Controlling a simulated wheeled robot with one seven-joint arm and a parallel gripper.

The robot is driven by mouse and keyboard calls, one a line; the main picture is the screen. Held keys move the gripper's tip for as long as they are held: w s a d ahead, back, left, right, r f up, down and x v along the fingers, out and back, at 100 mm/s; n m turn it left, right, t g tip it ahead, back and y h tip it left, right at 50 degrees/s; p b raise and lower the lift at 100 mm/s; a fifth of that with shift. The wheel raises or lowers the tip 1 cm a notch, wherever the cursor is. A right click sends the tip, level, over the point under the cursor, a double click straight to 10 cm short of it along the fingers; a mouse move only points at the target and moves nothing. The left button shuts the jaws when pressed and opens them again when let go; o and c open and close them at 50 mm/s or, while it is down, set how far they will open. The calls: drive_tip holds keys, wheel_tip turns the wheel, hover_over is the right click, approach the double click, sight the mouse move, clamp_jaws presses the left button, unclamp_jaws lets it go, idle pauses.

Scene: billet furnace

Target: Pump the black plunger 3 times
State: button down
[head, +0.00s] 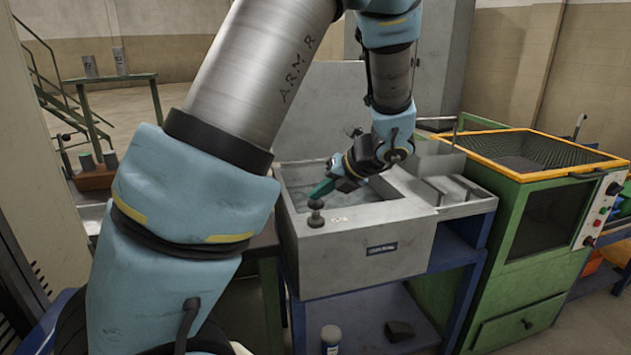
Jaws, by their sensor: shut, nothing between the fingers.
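The black plunger (316,213) stands upright on the front left rim of a grey sink-like tank (352,262). It has a rounded dark knob on top and a wider base on the rim. My gripper (318,193) points down and left from the wrist, with its green fingers shut and empty. The fingertips are right above the plunger knob in the picture. I cannot tell whether they touch it.
A green furnace cabinet (540,235) with a yellow-framed mesh top stands close on the right. A blue stand (455,255) carries the tank. A bottle (330,338) and a dark block (399,330) sit on its lower shelf. A green table (120,80) stands back left.

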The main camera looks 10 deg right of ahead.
sight(319, 203)
drive_tip(key=shift+s+f, duration=0.15)
drive_tip(key=shift+s, duration=0.05)
wheel_tip(319, 203, up, 6)
drive_tip(key=p, duration=0.6)
drive_tip(key=shift+w+r+p, duration=0.15)
drive_tip(key=shift+r+p, duration=0.05)
drive_tip(key=shift+p, duration=0.15)
idle(2.0)
